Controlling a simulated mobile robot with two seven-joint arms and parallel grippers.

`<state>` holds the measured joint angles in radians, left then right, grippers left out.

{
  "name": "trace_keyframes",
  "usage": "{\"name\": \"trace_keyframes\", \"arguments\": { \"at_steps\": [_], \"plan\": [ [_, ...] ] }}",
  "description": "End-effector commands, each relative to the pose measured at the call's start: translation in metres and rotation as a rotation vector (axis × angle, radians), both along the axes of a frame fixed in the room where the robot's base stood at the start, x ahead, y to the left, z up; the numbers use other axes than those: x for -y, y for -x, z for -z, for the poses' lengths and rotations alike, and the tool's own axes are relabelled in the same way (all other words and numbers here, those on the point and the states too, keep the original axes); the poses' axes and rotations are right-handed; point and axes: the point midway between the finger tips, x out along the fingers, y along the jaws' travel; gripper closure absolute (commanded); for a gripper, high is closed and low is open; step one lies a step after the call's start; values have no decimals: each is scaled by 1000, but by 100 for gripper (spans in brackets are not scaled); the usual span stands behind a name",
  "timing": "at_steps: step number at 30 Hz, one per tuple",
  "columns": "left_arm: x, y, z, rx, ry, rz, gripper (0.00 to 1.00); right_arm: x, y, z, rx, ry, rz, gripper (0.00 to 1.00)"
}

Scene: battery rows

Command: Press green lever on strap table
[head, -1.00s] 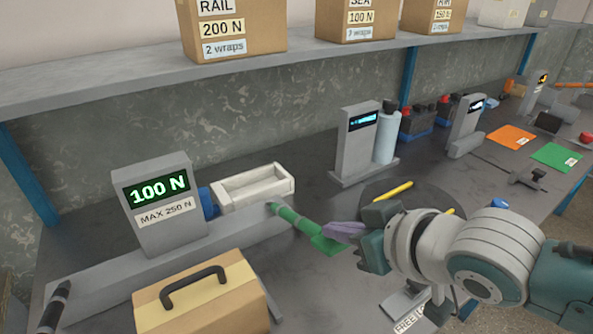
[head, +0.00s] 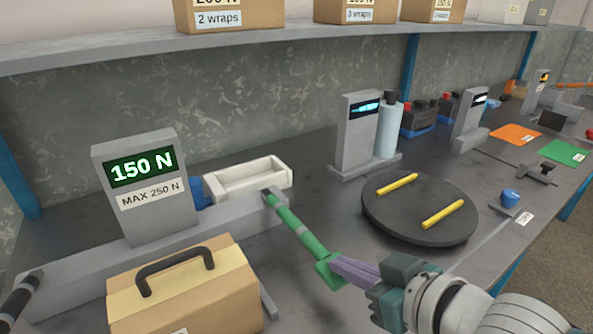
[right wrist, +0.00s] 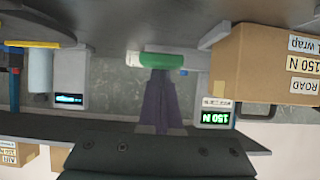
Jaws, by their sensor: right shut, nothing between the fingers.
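The green lever (head: 297,232) sticks out from the right end of the grey strap table (head: 235,215), sloping toward me. The strap table's display (head: 142,168) reads 150 N, with a MAX 250 N label below. My right gripper (head: 340,268) has purple fingers shut together, with their tips at the lever's flat green end; they appear to touch it. In the right wrist view, the shut fingers (right wrist: 157,98) reach the green lever end (right wrist: 164,61). My left gripper is not in view.
A tan box with a dark handle (head: 185,285) sits in front of the strap table. A white tray (head: 248,183) stands behind it. A black round turntable (head: 420,222) with two yellow sticks lies to the right. A grey shelf (head: 280,50) with cartons runs above.

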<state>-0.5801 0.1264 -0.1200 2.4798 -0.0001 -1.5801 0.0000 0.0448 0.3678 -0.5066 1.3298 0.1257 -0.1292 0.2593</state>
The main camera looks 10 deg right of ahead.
Motion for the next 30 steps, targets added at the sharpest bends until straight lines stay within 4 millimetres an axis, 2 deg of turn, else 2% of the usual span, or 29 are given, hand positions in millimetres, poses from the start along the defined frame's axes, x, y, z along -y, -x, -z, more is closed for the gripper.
{"name": "trace_keyframes", "arguments": {
  "at_steps": [1,7,11,15,16,17,24,30],
  "plan": [
    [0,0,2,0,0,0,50,5,10,18,-48,21,6,100],
    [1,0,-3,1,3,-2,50,4,9,13,-47,21,5,100],
    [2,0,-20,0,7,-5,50,3,6,-8,-36,16,4,100],
    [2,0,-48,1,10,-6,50,1,-2,-45,-13,6,3,100],
    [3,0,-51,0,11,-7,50,1,0,-47,-12,5,3,100],
    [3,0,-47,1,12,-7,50,5,11,-42,-16,6,3,100],
    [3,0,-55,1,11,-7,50,22,58,-54,-8,4,3,100],
    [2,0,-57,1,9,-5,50,31,81,-61,-4,3,3,100]
  ]
}}
